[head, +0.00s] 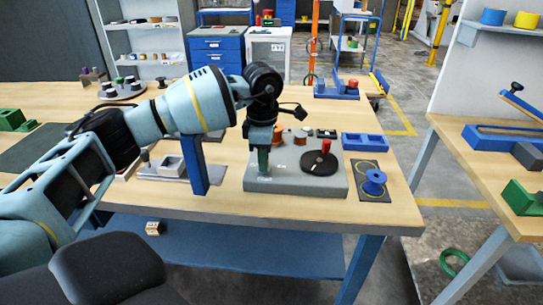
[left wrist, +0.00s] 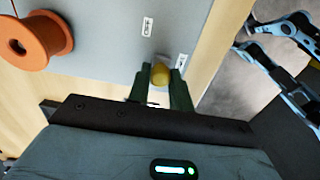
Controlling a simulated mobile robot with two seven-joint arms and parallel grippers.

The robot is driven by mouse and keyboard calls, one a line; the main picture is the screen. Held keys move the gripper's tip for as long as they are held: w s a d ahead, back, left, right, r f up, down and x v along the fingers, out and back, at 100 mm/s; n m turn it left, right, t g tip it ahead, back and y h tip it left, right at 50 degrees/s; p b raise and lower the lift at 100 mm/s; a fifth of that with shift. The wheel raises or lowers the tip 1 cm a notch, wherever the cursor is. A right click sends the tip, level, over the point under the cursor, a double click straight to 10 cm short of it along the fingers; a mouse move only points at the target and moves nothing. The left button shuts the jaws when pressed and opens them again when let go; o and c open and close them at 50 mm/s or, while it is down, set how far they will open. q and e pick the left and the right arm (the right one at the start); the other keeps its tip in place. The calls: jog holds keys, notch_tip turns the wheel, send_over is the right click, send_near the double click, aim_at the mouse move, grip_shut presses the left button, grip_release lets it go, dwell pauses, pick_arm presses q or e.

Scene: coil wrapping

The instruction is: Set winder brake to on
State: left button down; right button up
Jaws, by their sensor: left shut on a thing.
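The winder has a grey base (head: 295,184) on the wooden table, with a black disc (head: 318,164) and a red handle (head: 325,146). My left gripper (head: 263,168) points down at the front left of this base. In the left wrist view its two dark green fingers are shut on a yellow knob (left wrist: 161,73), which seems to be the winder brake's. The fingers hide the knob in the head view. My right gripper is out of view.
A copper-coloured spool (left wrist: 38,42) stands on the base behind the gripper. A blue spool (head: 374,182) stands on a dark mat to the right of the winder, in front of a blue tray (head: 363,141). A blue post (head: 194,166) stands close under my left arm.

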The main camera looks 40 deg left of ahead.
pick_arm(q)
jog(key=shift+s+a, duration=0.4)
jog(key=shift+a, duration=0.2)
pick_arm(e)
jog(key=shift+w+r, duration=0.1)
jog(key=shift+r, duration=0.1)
pick_arm(q)
jog(key=c, duration=1.3)
grip_release()
jog(key=shift+a, duration=0.15)
jog(key=shift+o, duration=0.2)
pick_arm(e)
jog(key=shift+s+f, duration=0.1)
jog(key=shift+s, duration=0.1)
pick_arm(q)
notch_tip(320, 180, up, 8)
jog(key=shift+f, duration=0.15)
